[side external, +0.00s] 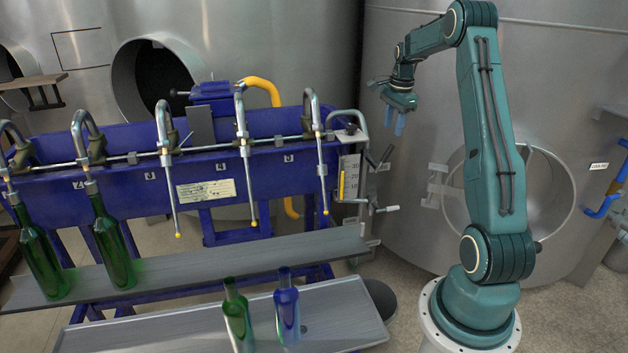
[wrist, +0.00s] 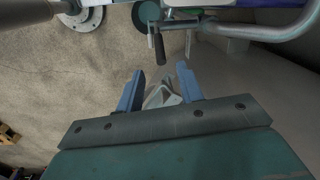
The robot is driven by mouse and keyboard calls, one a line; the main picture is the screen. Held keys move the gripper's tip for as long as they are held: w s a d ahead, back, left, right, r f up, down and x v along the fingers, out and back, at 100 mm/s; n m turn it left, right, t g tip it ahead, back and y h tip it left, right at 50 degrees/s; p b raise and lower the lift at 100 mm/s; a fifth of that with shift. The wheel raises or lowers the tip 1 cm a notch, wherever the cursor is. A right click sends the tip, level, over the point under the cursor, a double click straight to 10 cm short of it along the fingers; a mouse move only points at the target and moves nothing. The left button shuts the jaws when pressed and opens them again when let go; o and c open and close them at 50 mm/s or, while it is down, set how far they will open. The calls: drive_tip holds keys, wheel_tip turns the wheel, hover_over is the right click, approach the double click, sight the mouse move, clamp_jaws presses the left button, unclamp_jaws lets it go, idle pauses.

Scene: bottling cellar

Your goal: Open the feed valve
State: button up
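My gripper (side external: 393,122) hangs above and to the right of the filling machine's right end in the side view. In the wrist view my gripper (wrist: 160,72) has its two blue fingers apart with nothing between them. A dark lever handle (side external: 385,155) sticks out beside the scale plate at the machine's right end, below the gripper. In the wrist view a black handle (wrist: 159,47) on a grey bracket shows just beyond the fingertips, apart from them. A lower lever with a pale grip (side external: 388,209) is also there. I cannot tell from labels which one is the feed valve.
The blue filling machine (side external: 120,185) carries several curved spouts. Two green bottles stand on the upper shelf (side external: 200,266); a green bottle (side external: 237,318) and a blue bottle (side external: 287,312) stand on the lower tray (side external: 350,312). A bent grey pipe (wrist: 265,35) runs right of the handle.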

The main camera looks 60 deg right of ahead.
sight(389, 148)
drive_tip(key=f, duration=1)
drive_tip(key=shift+w+d, duration=0.25)
drive_tip(key=shift+w, duration=0.15)
clamp_jaws()
